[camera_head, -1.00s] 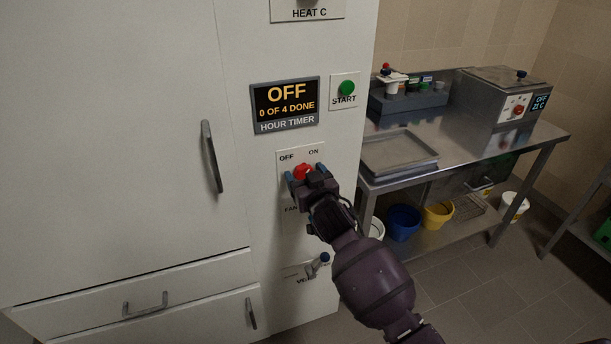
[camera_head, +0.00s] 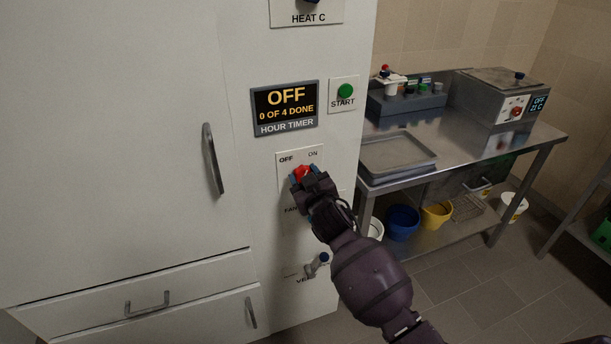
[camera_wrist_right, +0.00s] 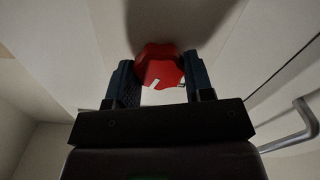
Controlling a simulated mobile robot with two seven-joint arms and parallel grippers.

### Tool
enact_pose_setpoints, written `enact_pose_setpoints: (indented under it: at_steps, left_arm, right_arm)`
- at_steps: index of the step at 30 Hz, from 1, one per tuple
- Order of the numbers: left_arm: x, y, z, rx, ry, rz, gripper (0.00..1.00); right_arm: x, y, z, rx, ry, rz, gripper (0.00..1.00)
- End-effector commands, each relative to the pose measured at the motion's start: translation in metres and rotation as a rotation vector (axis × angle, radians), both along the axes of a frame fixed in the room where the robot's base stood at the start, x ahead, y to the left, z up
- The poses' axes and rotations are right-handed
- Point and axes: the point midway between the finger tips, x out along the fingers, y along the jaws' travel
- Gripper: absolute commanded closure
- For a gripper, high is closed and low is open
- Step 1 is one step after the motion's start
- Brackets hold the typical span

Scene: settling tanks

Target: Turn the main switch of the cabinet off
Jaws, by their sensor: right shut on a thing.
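The white cabinet (camera_head: 120,130) has a switch plate (camera_head: 286,164) marked OFF at its left and ON at its right. The red main switch knob (camera_head: 303,172) sits on this plate, partly hidden by my gripper. My right gripper (camera_head: 302,176) is shut on the red knob. In the right wrist view the red knob (camera_wrist_right: 160,66) sits between the two fingers, with a small white mark low on its face. The cabinet's display (camera_head: 285,108) reads OFF, 0 OF 4 DONE. My left gripper is not in view.
A green START button (camera_head: 345,91) is above right of the knob, and a vent lever (camera_head: 319,263) is below. A door handle (camera_head: 212,159) stands out at the left. A steel table (camera_head: 470,140) with a tray (camera_head: 398,153) stands at the right.

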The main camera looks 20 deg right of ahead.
Motion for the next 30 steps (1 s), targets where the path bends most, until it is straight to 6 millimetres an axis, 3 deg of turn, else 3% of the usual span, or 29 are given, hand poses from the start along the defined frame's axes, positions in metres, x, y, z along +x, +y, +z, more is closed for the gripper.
enact_pose_setpoints:
  at_steps: [21, 30]
  left_arm:
    - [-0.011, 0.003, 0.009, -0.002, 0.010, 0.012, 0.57]
    - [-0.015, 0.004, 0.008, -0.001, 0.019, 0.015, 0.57]
  right_arm:
    - [0.000, 0.001, 0.000, -0.670, -0.022, 0.001, 0.76]
    - [0.000, 0.001, 0.000, -0.879, -0.030, 0.000, 0.76]
